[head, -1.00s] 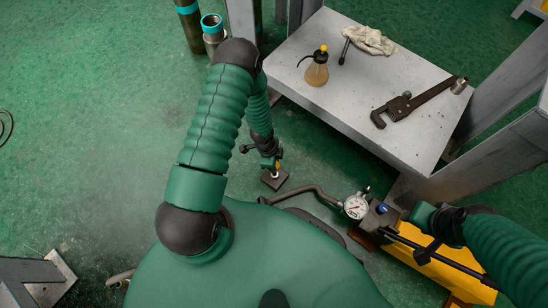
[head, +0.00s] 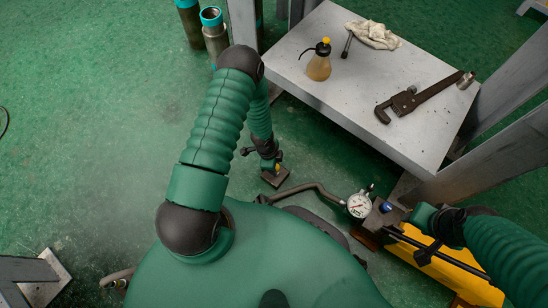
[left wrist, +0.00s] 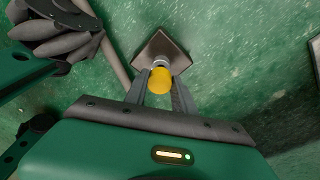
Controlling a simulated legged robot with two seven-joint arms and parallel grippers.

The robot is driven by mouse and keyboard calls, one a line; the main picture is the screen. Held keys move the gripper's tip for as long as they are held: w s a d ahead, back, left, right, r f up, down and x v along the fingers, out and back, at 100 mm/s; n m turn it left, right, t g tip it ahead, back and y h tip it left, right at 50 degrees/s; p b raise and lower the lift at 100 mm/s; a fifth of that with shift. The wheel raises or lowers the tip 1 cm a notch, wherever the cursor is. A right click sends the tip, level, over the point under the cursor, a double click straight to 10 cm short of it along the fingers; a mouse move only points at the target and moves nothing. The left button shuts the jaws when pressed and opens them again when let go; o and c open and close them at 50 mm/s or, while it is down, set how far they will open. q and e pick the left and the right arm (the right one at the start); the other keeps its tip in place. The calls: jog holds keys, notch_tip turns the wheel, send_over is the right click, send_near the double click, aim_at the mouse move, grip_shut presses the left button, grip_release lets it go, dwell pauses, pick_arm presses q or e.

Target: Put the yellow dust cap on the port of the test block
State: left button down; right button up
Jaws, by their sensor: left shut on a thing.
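The test block (left wrist: 162,44) is a small brown square block on the green floor. Its silver port (left wrist: 161,62) points up. The yellow dust cap (left wrist: 160,80) is between the two fingers of my left gripper (left wrist: 159,92), which is shut on it. The cap is lined up close over the port; I cannot tell whether it touches or sits on it. In the head view the cap (head: 277,167) is small above the block (head: 275,178). My right gripper (head: 408,212) is beside the yellow pump; its fingers are too unclear to judge.
A hose (head: 315,187) runs from near the block to a pressure gauge (head: 358,205) on the yellow pump (head: 448,263). A metal bench (head: 370,120) holds an oil can (head: 318,66), a pipe wrench (head: 420,96) and a rag (head: 373,34). Open floor lies to the left.

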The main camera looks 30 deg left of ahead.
pick_arm(q)
jog(key=shift+p, duration=0.55)
dwell(1.1)
jog(key=shift+f+b, duration=1)
jog(key=shift+f, duration=0.3)
jog(key=c, duration=1)
grip_release()
jog(key=shift+o, duration=0.2)
notch_tip(320, 180, up, 17)
jog(key=s+a+p, duration=0.1)
jog(key=a+p, duration=0.1)
jog(key=p, duration=0.8)
jog(key=shift+a+f, duration=0.15)
jog(key=shift+f, duration=0.05)
